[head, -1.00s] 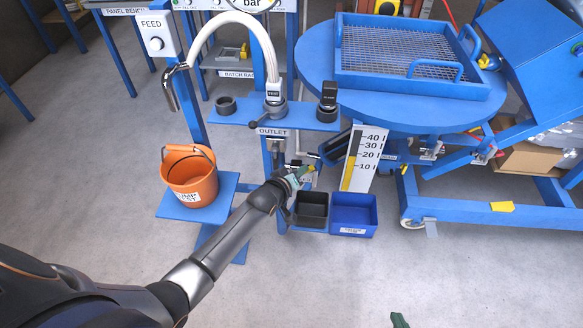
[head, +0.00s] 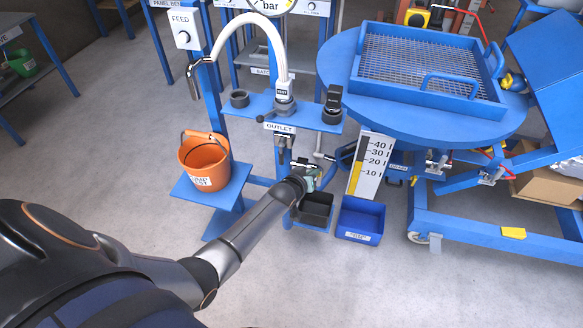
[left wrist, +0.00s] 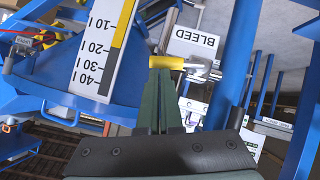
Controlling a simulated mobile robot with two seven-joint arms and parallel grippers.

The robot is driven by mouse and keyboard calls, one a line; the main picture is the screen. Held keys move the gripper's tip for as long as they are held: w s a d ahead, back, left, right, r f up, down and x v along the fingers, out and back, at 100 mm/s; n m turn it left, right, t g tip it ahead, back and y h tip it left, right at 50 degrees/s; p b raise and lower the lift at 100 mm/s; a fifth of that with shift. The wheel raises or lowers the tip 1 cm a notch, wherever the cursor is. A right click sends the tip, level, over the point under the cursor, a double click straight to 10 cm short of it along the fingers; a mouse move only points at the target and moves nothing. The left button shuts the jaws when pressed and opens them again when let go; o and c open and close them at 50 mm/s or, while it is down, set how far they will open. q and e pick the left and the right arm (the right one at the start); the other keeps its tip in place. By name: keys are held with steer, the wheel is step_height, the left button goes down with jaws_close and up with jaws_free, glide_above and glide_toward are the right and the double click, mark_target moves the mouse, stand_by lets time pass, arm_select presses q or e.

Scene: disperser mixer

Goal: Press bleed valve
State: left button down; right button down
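The bleed valve shows in the left wrist view as a yellow handle (left wrist: 180,62) on a metal fitting. A white BLEED label (left wrist: 193,44) is right beside it. My left gripper (left wrist: 161,74) has its green fingers together, with nothing visible between them. The fingertips are at the left part of the yellow handle; whether they touch it I cannot tell. In the head view my left gripper (head: 308,175) is below the outlet stand, and the valve is hard to make out there. My right gripper is not in view.
A scale board (head: 369,164) stands just right of my left gripper. A black bin (head: 315,211) and a blue bin (head: 360,220) are below it. An orange bucket (head: 204,163) sits on a blue shelf to the left. A round blue table (head: 430,112) is at the right.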

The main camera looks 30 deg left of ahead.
arm_select(q)
steer(key=shift+w+d+f, duration=0.1)
steer(key=shift+d+f, duration=0.2)
steer(key=shift+f, duration=0.1)
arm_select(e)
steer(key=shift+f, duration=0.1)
arm_select(q)
steer(key=shift+f, duration=0.1)
stand_by(0.4)
